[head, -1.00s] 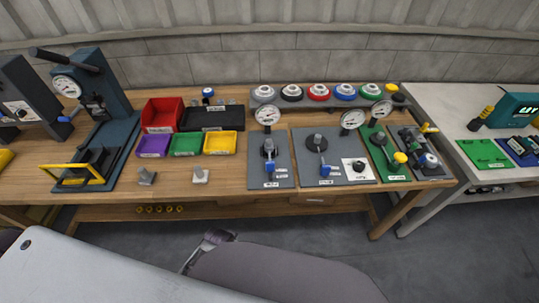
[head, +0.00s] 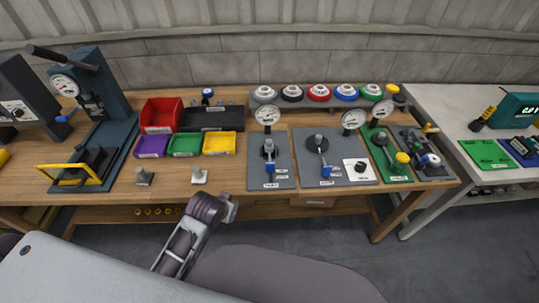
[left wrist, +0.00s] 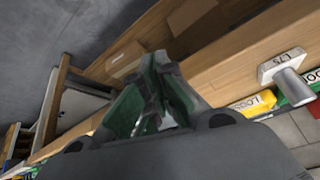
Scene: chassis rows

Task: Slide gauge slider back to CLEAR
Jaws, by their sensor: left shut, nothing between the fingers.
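Three round gauges stand at the back of the right half of the wooden bench: one on a grey plate (head: 267,115), one on a wider grey plate (head: 353,120), one by a green plate (head: 383,109). The grey plates carry blue handles (head: 270,168) (head: 326,171); the green plate has a yellow knob (head: 402,157). Labels are too small to read, so I cannot tell which part is the gauge slider or where CLEAR is. My left arm rises at the bench's front edge. My left gripper (left wrist: 158,75) is shut and empty in the left wrist view, away from the gauges.
Red (head: 160,114), purple (head: 151,144), green (head: 185,144) and yellow (head: 219,143) bins sit left of the plates. A press (head: 104,110) stands at left. A white table (head: 440,110) adjoins at right.

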